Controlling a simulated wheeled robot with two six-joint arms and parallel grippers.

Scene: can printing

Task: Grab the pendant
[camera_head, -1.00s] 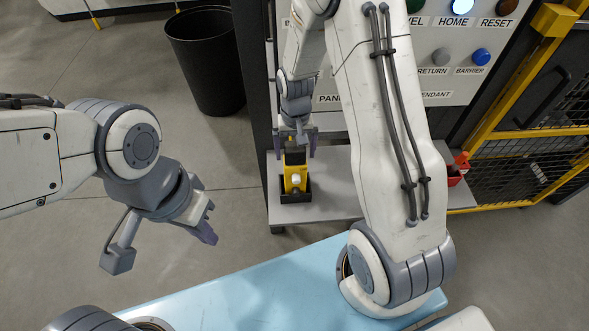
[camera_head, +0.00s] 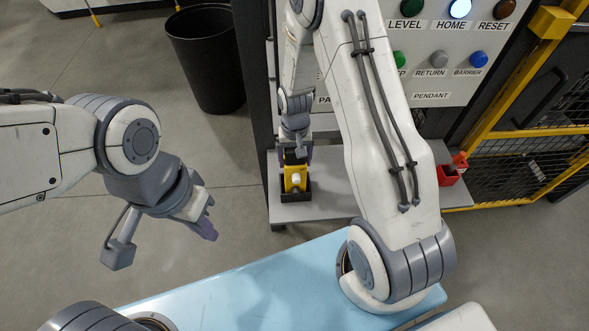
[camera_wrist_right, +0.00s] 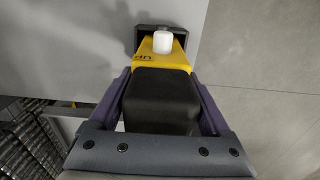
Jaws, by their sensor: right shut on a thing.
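The pendant (camera_head: 295,181) is a yellow box with a black upper part and a white knob. It stands upright in a black holder (camera_head: 287,197) on the grey shelf. It also shows in the right wrist view (camera_wrist_right: 160,98), between the two purple fingers. My right gripper (camera_head: 296,165) comes down on it from above and is shut on its black part. My left gripper (camera_head: 211,216) hangs over the floor at the left, away from the pendant. Its fingers are seen from the side, so their gap is unclear.
The grey shelf (camera_head: 331,188) sits below a control panel (camera_head: 450,62) with labelled buttons. A red box (camera_head: 449,175) stands on the shelf's right end. A black bin (camera_head: 207,65) stands at the back left. A yellow-framed fence (camera_head: 520,133) is at the right.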

